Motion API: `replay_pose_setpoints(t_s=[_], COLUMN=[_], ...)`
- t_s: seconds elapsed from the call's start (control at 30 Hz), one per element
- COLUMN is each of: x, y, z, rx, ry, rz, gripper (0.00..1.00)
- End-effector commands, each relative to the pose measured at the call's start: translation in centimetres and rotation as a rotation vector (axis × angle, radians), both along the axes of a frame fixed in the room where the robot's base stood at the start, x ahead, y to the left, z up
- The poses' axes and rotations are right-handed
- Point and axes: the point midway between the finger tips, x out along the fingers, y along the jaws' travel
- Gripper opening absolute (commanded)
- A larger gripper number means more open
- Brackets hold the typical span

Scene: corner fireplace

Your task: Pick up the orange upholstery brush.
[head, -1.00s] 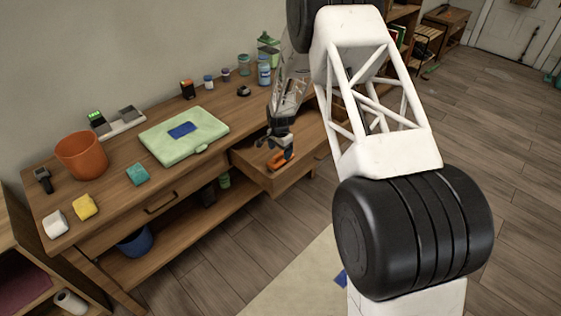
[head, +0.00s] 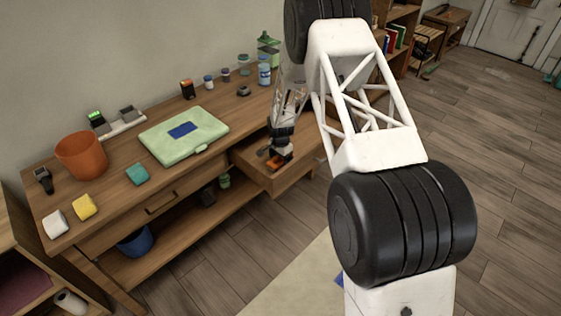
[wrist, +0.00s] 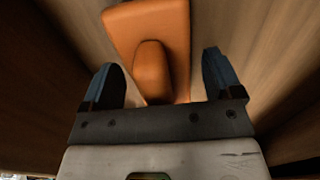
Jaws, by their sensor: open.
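The orange upholstery brush (head: 275,164) lies in the open drawer (head: 262,178) of the wooden desk, partly hidden by my gripper in the head view. In the wrist view the brush (wrist: 150,30) shows a wide flat part at the top and a raised rounded handle reaching down between my fingers. My gripper (wrist: 168,80) is open, with one blue-tipped finger on each side of the handle and a gap on both sides. In the head view my gripper (head: 280,158) points down into the drawer.
The drawer walls stand close around my gripper. On the desktop (head: 215,112) are a green case (head: 160,142), an orange pot (head: 81,156), a teal block (head: 137,174) and several small jars at the back. A dark small item lies in the drawer's left part.

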Motion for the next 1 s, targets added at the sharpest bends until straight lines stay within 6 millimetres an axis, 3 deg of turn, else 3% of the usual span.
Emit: replay_pose_setpoints(t_s=[0.43, 0.8, 1.0], x=[0.0, -0.01, 0.0], y=[0.0, -0.01, 0.0], z=[0.04, 0.04, 0.07], rx=[0.0, 0.0, 0.0], ry=[0.0, 0.0, 0.0], rz=[0.0, 0.0, 0.0], gripper=[0.85, 0.29, 0.29])
